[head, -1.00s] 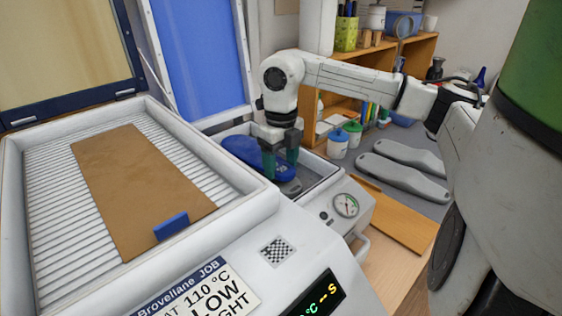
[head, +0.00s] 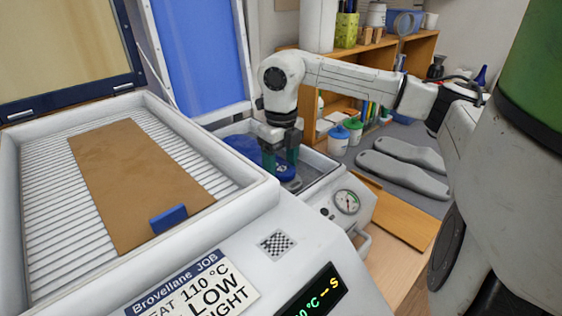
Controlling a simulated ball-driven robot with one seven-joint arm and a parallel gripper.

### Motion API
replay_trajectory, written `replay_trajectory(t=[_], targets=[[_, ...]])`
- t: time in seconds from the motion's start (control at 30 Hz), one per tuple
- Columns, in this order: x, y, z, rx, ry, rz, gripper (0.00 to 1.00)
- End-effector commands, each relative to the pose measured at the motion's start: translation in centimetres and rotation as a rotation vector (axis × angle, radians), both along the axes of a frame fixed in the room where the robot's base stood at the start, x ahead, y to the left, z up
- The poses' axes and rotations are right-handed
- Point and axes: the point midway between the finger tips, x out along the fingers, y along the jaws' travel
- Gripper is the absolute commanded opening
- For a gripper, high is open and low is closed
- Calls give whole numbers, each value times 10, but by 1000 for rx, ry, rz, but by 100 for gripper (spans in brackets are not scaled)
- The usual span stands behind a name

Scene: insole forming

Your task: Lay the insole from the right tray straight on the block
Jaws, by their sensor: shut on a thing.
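A blue insole (head: 239,149) is in the white-walled well of the machine, partly hidden behind my gripper and the well's wall. My gripper (head: 281,167), with teal fingers, points down and is shut on the insole near its right end. A small grey part, perhaps the block (head: 292,185), shows below the fingers. Most of the block is hidden, so I cannot tell whether the insole touches it or lies straight. I cannot make out the right tray.
A brown sheet with a blue tab (head: 168,218) lies on the ribbed heater bed (head: 47,205) at left. A gauge (head: 347,201) stands at the well's front right. Grey sole shapes (head: 405,172), white pots and a wooden board (head: 400,222) are to the right.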

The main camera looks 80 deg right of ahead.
Motion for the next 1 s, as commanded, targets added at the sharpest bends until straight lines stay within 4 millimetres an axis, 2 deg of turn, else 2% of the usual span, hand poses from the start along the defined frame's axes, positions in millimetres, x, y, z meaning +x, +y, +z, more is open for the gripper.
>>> replay_trajectory(t=[0.37,0.4,0.6,0.7,1.0], targets=[[0,0,-1,0,0,0,34],[0,0,-1,0,0,0,68],[0,0,-1,0,0,0,87],[0,0,-1,0,0,0,94],[0,0,4,-1,0,0,94]])
